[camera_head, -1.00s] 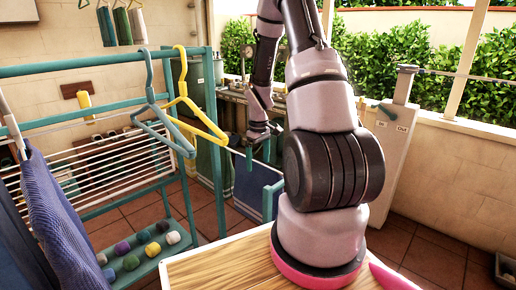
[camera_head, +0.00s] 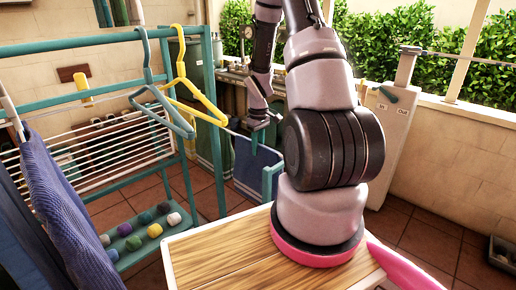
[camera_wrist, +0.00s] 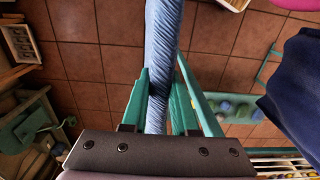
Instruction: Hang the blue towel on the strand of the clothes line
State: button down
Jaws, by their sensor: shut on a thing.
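My gripper (camera_head: 255,143) reaches down beyond the arm in the head view. In the wrist view its teal fingers (camera_wrist: 160,112) are closed around a light blue textured cloth, the blue towel (camera_wrist: 164,40), which runs between them toward the top of the picture. In the head view a blue cloth panel (camera_head: 252,168) shows just below my gripper; I cannot tell whether it is the held towel. A thin line (camera_head: 470,61), perhaps the clothes line strand, runs right from the post on the pale cabinet.
A teal rack (camera_head: 75,46) with a blue hanger (camera_head: 150,85), a yellow hanger (camera_head: 195,92) and a white airer (camera_head: 95,160) stands left. A purple-blue cloth (camera_head: 62,210) hangs in front. Several coloured balls (camera_head: 145,218) lie on the low shelf.

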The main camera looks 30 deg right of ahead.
notch_tip(320, 180, up, 29)
jog(key=shift+f, duration=0.15)
dwell(1.3)
jog(key=w+d, duration=0.3)
jog(key=d, duration=0.5)
jog(key=w+d+r, duration=0.1)
jog(key=w+d, duration=0.1)
jog(key=d, duration=0.6)
jog(key=shift+w, duration=0.4)
